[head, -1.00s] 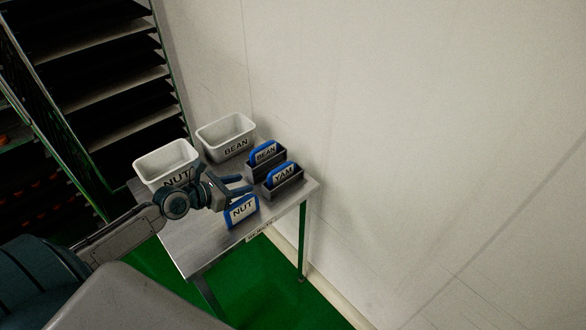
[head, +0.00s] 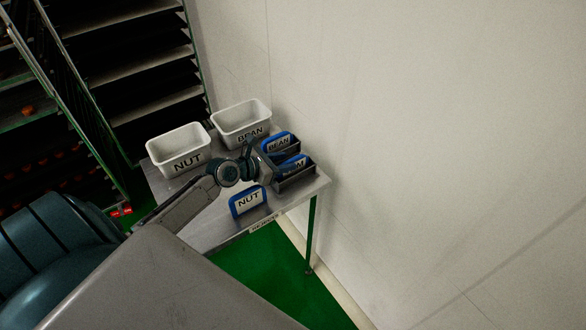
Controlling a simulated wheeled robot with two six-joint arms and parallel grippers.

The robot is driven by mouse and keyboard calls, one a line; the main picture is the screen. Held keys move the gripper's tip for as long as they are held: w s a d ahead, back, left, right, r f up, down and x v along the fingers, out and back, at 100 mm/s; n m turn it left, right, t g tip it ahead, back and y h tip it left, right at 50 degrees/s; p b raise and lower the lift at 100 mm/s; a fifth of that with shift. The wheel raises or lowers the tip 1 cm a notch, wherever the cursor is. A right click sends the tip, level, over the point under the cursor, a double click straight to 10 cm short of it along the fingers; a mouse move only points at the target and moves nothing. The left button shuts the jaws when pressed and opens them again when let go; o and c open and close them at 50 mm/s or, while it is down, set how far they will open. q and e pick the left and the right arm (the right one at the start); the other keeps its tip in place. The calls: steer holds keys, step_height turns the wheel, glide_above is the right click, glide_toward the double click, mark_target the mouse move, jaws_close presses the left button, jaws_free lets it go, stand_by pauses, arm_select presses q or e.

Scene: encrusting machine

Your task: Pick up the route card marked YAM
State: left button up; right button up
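The YAM route card (head: 297,163) is blue with a white label and stands in a dark grey holder (head: 298,180) at the right side of the small metal table. Its label is partly covered by my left gripper (head: 278,160), which is right beside the card on its left. The fingertips overlap the card and holder in the head view, so I cannot tell whether they touch the card or how far apart they are. The BEAN card (head: 278,143) stands in another holder just behind. The NUT card (head: 248,202) is at the table's front edge. My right gripper is not in view.
White tubs marked NUT (head: 181,147) and BEAN (head: 243,121) stand on the back of the table (head: 205,236). A wall (head: 430,150) rises close to the table's right. A tall tray rack (head: 150,75) stands at the back left.

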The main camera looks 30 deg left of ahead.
mark_target(290, 160)
arm_select(q)
steer(key=x, duration=0.4)
steer(key=shift+w+d, duration=0.15)
steer(key=shift+w, duration=0.1)
steer(key=shift+s, duration=0.1)
jaws_close()
steer(key=shift+r, duration=0.1)
